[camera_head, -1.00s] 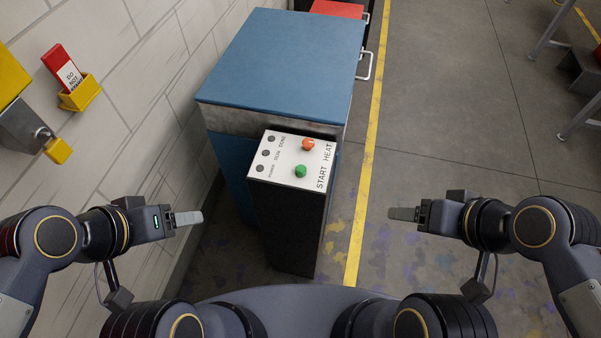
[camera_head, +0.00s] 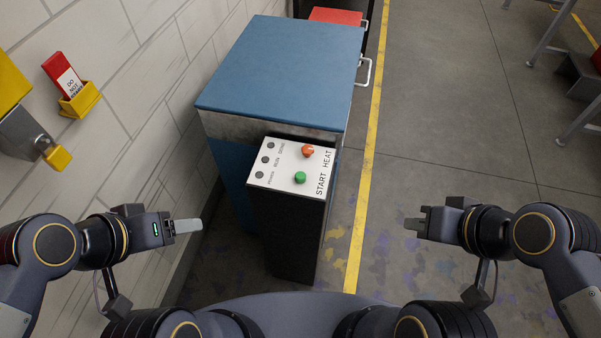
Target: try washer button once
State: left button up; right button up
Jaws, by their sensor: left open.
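The washer (camera_head: 285,72) is a box with a blue top, ahead of me beside the wall. In front of it stands a dark pedestal (camera_head: 286,238) with a sloped white panel (camera_head: 276,170). The panel carries a green button (camera_head: 300,177) marked START, an orange knob (camera_head: 307,151) marked HEAT and several dark indicator lamps. My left gripper (camera_head: 196,226) is left of the pedestal, apart from it, open and empty. My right gripper (camera_head: 412,224) is to the right of the pedestal, well apart from it; its jaw opening cannot be made out.
A block wall on the left carries a yellow holder (camera_head: 80,99) with a red tag (camera_head: 64,74) and a yellow padlock (camera_head: 57,157). A red-topped cabinet (camera_head: 338,17) stands behind the washer.

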aim_at(299, 177)
jog(key=z, duration=1.65)
jog(key=k+j, duration=0.1)
jog(key=j, duration=0.25)
jog(key=k+j, duration=0.1)
jog(key=j, duration=0.25)
jog(key=k+j, duration=0.1)
jog(key=j, duration=0.25)
